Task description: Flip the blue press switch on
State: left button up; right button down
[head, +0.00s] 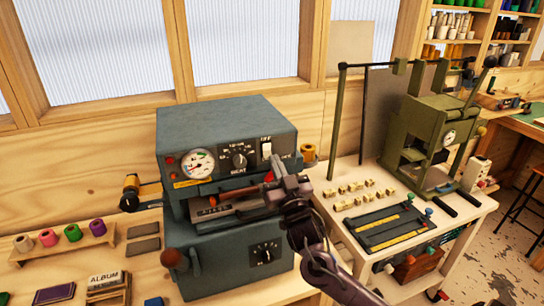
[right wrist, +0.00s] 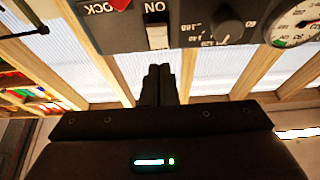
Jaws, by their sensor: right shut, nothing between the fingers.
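The blue press (head: 228,133) stands on the bench in the middle of the head view. A gauge, a heat dial and a white rocker switch (head: 266,149) sit on its front panel, with an OFF label above the switch. My right gripper (head: 275,160) is shut and empty, in front of the panel just below and right of the switch. The right wrist view is upside down. It shows the white switch (right wrist: 158,37) beside the ON label, with the shut fingertips (right wrist: 160,70) close to it. Contact and the switch's tilt cannot be told.
A green press (head: 432,130) stands on the table at the right, with small brass pieces (head: 360,188) in front of it. A rack of coloured rolls (head: 62,245) is on the bench at the left. A dark-handled lever sticks out at the blue press's lower left.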

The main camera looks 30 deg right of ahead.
aim_at(267, 156)
jog(key=shift+w+d+f+p, duration=0.25)
jog(key=shift+w+f, duration=0.2)
jog(key=shift+w, duration=0.35)
jog(key=shift+w+d+f+p, duration=0.1)
jog(key=shift+w+f+p, duration=0.3)
jog(key=shift+w, duration=0.35)
jog(key=shift+f, duration=0.1)
jog(key=b, duration=0.2)
jog(key=w+b, duration=0.1)
jog(key=b, duration=0.1)
jog(key=shift+d+f+t+h, duration=0.1)
jog(key=shift+f+t+h, duration=0.15)
jog(key=shift+t+h, duration=0.15)
jog(key=shift+s, duration=0.1)
jog(key=shift+s, duration=0.1)
